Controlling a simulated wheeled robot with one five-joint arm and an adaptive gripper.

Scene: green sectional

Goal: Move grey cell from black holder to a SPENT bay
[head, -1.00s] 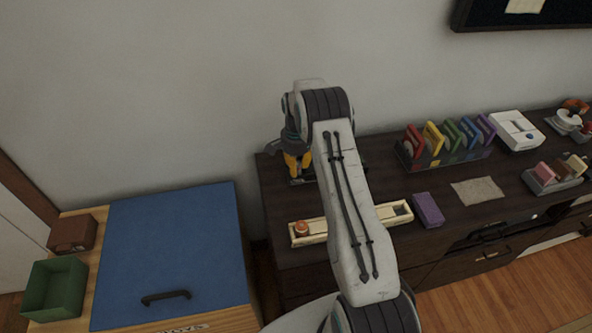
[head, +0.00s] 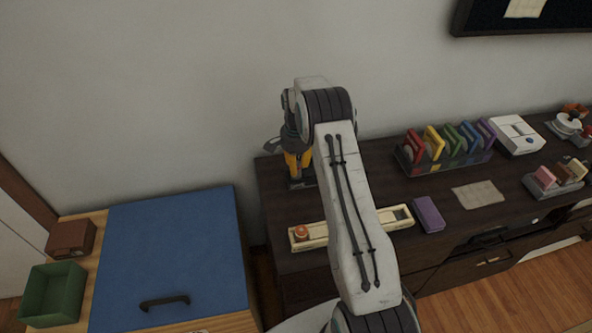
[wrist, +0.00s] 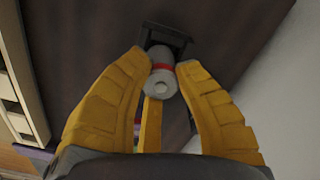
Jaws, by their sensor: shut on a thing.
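My gripper (wrist: 160,80) has yellow fingers and is shut on the grey cell (wrist: 160,83). The cell has a red band, and its pale round end faces the wrist camera. The black holder (wrist: 165,38) lies just beyond the cell; I cannot tell if the cell's far end is still inside it. In the head view, my gripper (head: 297,160) points down over the black holder (head: 302,184) at the dresser's back left. A long cream tray (head: 312,243) lies in front, partly hidden by my arm, with an orange-topped cell (head: 301,232) at its left end. No SPENT label is readable.
A purple box (head: 429,213) sits right of the tray. A rack of coloured pieces (head: 447,160) and a beige cloth (head: 478,194) are farther right. The wall rises close behind my gripper. A blue-topped chest (head: 170,250) stands left, across a gap.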

